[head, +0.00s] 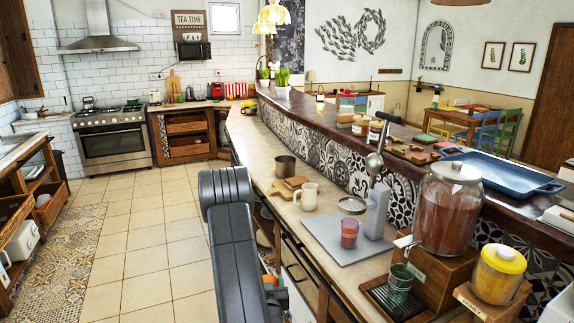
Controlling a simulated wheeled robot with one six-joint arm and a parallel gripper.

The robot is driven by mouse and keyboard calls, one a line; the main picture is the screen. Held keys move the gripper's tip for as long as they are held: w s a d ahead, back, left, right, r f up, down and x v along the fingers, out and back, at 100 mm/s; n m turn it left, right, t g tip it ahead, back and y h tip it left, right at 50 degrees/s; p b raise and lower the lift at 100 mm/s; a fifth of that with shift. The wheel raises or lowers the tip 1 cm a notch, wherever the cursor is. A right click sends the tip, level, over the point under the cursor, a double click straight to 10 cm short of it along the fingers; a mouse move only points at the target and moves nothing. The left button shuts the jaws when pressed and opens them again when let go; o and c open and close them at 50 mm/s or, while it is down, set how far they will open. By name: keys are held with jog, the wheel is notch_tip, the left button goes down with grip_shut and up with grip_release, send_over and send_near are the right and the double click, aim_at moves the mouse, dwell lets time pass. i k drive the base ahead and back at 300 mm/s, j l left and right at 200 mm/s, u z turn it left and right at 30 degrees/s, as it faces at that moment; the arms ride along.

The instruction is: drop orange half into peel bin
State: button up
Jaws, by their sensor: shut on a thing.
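My dark grey arm (230,235) rises in the lower middle and hides part of the floor and counter front. A small dark and orange patch shows just right of it, low in the picture; I cannot tell whether the orange is the orange half or part of my arm. My gripper's fingers are not visible. No thing is clearly the peel bin. A juicer (376,205) with a raised lever stands on a grey board (335,242) on the counter, with a pink-red cup (349,232) beside it.
A greenish cup (399,283) stands on a dark tray (378,297). A white mug (308,197) and metal pot (285,166) stand farther back. The tiled floor (150,240) is clear at left.

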aim_at(285, 175)
jog(key=i+j, duration=0.2)
jog(key=i, duration=0.45)
jog(key=i+j, duration=0.2)
jog(key=i, duration=0.45)
jog(key=i+j, duration=0.2)
jog(key=i, duration=0.45)
jog(key=i+j+u, duration=0.1)
jog(key=i, duration=0.55)
jog(key=j, duration=0.1)
